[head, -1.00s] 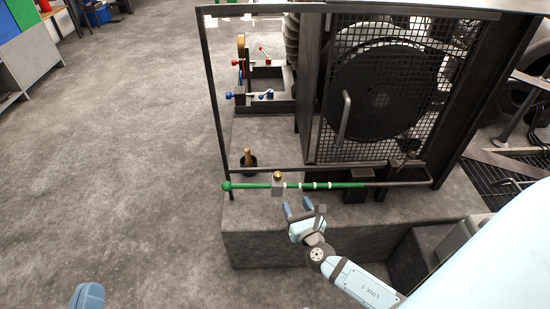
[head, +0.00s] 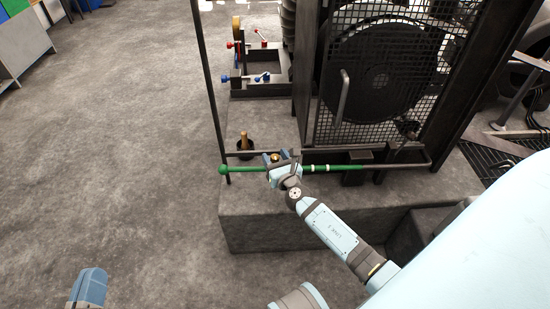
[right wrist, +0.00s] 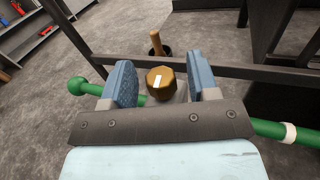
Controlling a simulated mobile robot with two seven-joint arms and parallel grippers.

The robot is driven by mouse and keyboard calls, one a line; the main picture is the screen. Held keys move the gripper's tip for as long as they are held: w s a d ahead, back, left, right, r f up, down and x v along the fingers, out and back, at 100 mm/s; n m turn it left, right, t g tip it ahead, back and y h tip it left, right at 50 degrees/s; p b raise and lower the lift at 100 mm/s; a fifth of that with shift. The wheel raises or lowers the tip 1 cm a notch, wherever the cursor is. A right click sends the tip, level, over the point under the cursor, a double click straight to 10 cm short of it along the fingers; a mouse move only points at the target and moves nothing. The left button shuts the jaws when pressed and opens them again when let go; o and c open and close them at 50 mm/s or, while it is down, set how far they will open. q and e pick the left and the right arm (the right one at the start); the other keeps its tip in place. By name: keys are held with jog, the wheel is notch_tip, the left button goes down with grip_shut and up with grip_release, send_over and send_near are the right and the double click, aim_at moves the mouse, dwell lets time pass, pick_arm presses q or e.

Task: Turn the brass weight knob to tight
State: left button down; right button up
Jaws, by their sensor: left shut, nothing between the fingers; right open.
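The brass weight knob (right wrist: 160,85) is faceted, with a pale mark on its top. In the right wrist view it sits between the two blue fingers of my open right gripper (right wrist: 162,84), with a visible gap on the left side. In the head view the knob (head: 275,157) is small and partly covered by my right gripper (head: 279,158). The grey weight under it is mostly hidden. It rides on a green rod (head: 330,168) with white bands and a ball end (head: 223,169). My left gripper (head: 88,286) is shut and empty at the bottom left, far from the rod.
A dark bar (right wrist: 205,68) of the machine frame runs just beyond the knob. A mesh guard (head: 385,80) covers a large wheel to the right. Red and blue clamps (head: 235,78) sit further back. The floor at left is clear.

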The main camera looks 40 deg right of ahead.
pick_arm(q)
jog(key=shift+s+f, duration=0.1)
pick_arm(e)
jog(key=shift+w, duration=0.2)
jog(key=shift+c, duration=0.2)
jog(key=c, duration=0.9)
jog(key=shift+r+m+h+p, duration=0.2)
jog(key=shift+m+h+p, duration=0.15)
jog(key=shift+p, duration=0.2)
jog(key=shift+f+m+g+h+p, duration=0.15)
jog(key=shift+m+g+h+p, duration=0.2)
jog(key=shift+h, duration=0.3)
pick_arm(q)
notch_tip(320, 180, up, 2)
jog(key=shift+r+t, duration=0.1)
jog(key=shift+t, duration=0.3)
pick_arm(e)
jog(key=shift+f, duration=0.1)
jog(key=o, duration=0.9)
jog(key=shift+o, duration=0.2)
